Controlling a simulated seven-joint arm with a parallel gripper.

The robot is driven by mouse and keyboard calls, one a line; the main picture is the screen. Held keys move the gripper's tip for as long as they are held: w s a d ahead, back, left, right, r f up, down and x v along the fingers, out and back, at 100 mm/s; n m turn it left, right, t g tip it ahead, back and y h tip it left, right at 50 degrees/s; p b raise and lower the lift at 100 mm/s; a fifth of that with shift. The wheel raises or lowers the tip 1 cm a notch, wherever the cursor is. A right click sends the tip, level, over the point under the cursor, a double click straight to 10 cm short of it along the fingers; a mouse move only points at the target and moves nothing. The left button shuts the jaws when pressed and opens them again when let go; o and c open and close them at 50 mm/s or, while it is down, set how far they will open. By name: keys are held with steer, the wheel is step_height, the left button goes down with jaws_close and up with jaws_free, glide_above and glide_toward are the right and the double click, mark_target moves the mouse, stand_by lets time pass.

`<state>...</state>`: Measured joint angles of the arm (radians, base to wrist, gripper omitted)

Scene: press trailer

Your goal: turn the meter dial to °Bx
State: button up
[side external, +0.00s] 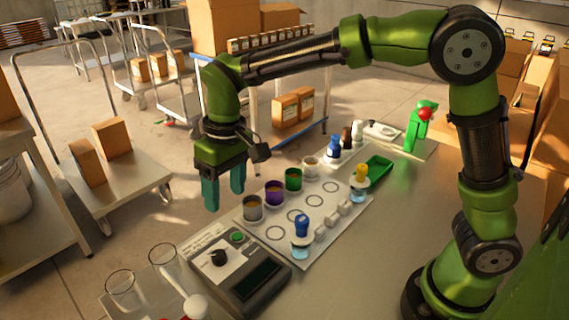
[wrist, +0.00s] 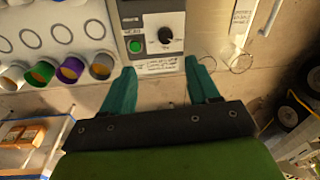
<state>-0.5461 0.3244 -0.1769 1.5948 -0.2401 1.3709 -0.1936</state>
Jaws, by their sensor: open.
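The meter (side external: 240,272) is a grey box at the front of the bench, with a dark screen, a green button (side external: 237,237) and a black dial (side external: 217,257) on a white plate. In the wrist view the dial (wrist: 165,36) sits right of the green button (wrist: 135,46), above the fingertips. The dial markings are too small to read. My gripper (side external: 224,200) has teal fingers, spread apart and empty. It hangs in the air above and behind the meter, apart from the dial. In the wrist view the gripper (wrist: 165,76) shows a wide gap between its fingers.
A white mat (side external: 335,215) right of the meter holds several coloured cups, small bottles and printed circles. Clear glass beakers (side external: 122,290) stand left of the meter. A green tray (side external: 378,171) lies farther back. The bench is bare on the right of the mat.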

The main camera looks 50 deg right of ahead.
mark_target(218, 254)
steer(key=shift+n+g+h, duration=0.3)
steer(key=a+f, duration=0.1)
steer(key=f, duration=0.4)
steer(key=w+a+f, duration=0.1)
steer(key=f, duration=0.9)
steer(key=shift+w+a+f, duration=0.3)
steer(key=shift+w+a, duration=0.1)
steer(key=c, duration=1)
steer(key=shift+c, duration=0.2)
